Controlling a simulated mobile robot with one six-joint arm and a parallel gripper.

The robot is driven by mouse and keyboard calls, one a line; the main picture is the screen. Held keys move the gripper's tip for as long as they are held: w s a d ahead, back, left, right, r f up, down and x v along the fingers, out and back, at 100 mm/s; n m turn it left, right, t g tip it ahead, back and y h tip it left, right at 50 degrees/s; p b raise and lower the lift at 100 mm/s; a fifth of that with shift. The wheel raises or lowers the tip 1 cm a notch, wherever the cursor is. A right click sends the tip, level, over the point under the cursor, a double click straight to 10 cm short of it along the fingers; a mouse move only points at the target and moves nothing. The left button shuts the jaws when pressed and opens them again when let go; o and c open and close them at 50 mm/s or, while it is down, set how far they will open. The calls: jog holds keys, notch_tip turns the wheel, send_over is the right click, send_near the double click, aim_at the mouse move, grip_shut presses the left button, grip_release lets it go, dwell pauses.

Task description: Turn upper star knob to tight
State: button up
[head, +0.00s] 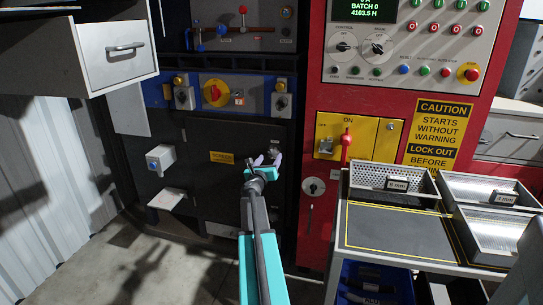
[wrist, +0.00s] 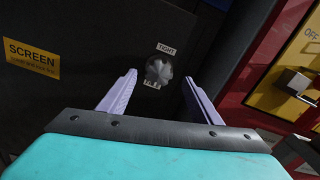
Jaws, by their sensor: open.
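A grey star knob (wrist: 158,70) sits on a dark panel in the wrist view. A white TIGHT label (wrist: 166,48) is above it, and a small label below it is too small to read. My gripper (wrist: 159,78) is open, with one pale purple finger to the left of the knob and one to the right in the picture. I cannot tell whether the fingertips reach around it. In the head view my gripper (head: 267,161) is in front of the dark door (head: 225,185), by its upper right edge, and the knob is hard to make out there.
A yellow SCREEN sign (head: 222,157) is on the door. To the right are a red cabinet (head: 312,215) with a yellow switch plate (head: 380,130) and red lever (head: 346,143), and a table (head: 385,235) with metal trays. A drawer (head: 118,60) juts out upper left.

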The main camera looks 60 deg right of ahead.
aim_at(273, 154)
jog(key=shift+x, duration=2.7)
jog(key=c, duration=1)
jog(key=shift+a, duration=0.25)
jog(key=shift+c, duration=0.2)
jog(key=shift+s+d, duration=0.1)
jog(key=shift+d, duration=0.2)
